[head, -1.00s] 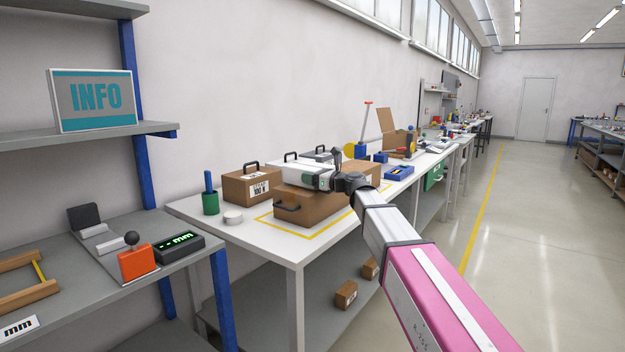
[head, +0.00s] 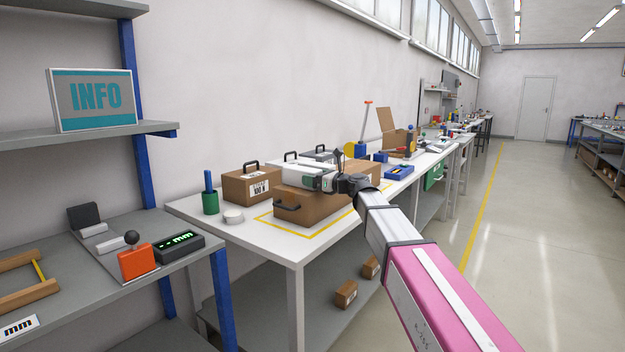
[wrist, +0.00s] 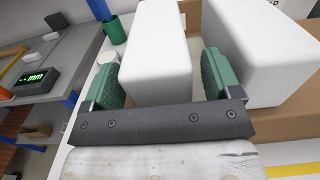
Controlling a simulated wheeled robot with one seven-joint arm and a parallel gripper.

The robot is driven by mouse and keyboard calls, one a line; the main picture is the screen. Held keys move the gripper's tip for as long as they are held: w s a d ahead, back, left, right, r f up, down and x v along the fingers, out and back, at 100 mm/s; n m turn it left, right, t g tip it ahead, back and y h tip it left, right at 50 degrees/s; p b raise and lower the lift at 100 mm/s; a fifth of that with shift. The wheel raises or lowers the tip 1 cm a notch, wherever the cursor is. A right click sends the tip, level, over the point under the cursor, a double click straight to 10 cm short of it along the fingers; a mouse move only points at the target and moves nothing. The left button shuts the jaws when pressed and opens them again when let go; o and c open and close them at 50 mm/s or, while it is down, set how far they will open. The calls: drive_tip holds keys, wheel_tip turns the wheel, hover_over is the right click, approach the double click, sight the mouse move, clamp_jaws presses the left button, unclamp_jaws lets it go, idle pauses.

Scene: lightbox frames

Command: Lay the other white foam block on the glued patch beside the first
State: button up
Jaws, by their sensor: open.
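My gripper (head: 328,182) is over the large brown carton on the white bench. In the wrist view its two green fingers (wrist: 160,65) are apart, one on each side of a white foam block (wrist: 155,40). I cannot tell whether they touch it. A second white foam block (wrist: 262,48) stands to the right, with the right finger in the gap between the two. In the head view white foam (head: 298,178) shows on top of the brown carton (head: 318,206), partly behind my gripper. The glued patch is not visible.
A smaller carton (head: 250,186) with a handle stands to the left on the bench, near a green cup (head: 210,203) and a white disc (head: 233,216). A blue tray (head: 398,172) lies to the right. The bench's front left corner is clear.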

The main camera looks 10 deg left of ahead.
drive_tip(key=v, duration=1.1)
drive_tip(key=s+d+f+n+g+h, duration=0.1)
drive_tip(key=s+d+f+n+h, duration=0.2)
drive_tip(key=f, duration=0.6)
drive_tip(key=s+d+f+n+g+h, duration=0.1)
drive_tip(key=d+f+n+h, duration=0.1)
drive_tip(key=d+f+n, duration=0.35)
drive_tip(key=s+d+f+n+g+h, duration=0.1)
drive_tip(key=s+d+f+n+h, duration=0.3)
drive_tip(key=f, duration=0.7)
drive_tip(key=s+d+f+n+g+h, duration=0.2)
drive_tip(key=s+d+f+n, duration=0.3)
drive_tip(key=d+f, duration=0.4)
drive_tip(key=s+d+f+n+g+h, duration=0.1)
drive_tip(key=s+d+f+n+h, duration=0.4)
drive_tip(key=s+d+f, duration=0.2)
drive_tip(key=d+f, duration=0.2)
drive_tip(key=d, duration=0.2)
drive_tip(key=shift+d+f+g+h, duration=0.3)
drive_tip(key=shift+d+f+g, duration=0.05)
drive_tip(key=shift+d+g, duration=0.05)
